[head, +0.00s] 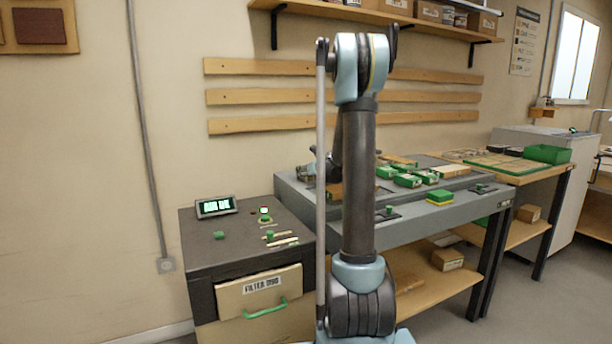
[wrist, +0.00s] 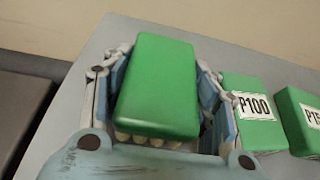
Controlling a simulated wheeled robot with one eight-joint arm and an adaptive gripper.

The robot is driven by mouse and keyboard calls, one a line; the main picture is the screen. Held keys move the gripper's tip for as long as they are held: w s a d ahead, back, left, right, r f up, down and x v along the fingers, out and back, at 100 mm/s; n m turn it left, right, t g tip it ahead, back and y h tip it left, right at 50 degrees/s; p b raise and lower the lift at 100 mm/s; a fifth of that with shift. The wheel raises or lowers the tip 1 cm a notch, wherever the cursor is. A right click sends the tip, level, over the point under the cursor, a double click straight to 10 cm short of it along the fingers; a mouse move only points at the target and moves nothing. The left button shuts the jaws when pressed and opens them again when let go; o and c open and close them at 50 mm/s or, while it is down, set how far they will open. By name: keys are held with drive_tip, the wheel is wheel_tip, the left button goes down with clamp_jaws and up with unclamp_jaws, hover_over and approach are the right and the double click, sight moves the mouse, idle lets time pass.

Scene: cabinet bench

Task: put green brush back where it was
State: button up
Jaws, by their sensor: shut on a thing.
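The green brush (wrist: 152,92) is a green block with pale bristle tufts showing under its near edge in the wrist view. My gripper (wrist: 162,70) is shut on it, one finger along each side. The brush is over the left part of the grey bench (wrist: 112,35), close to the green P100 block. I cannot tell whether it touches the bench top. In the head view my arm's column hides most of the gripper, and the brush cannot be made out there.
A green block labelled P100 (wrist: 252,112) and another labelled block (wrist: 300,118) sit right of my gripper. A green-and-yellow block (head: 440,197) lies near the bench front. Left stands a dark-topped cabinet (head: 195,250) with a display (head: 216,207) and a green-handled drawer (head: 262,292).

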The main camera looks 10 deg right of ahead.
drive_tip(key=o, duration=1.5)
drive_tip(key=shift+c, duration=0.2)
drive_tip(key=shift+v, duration=6.05)
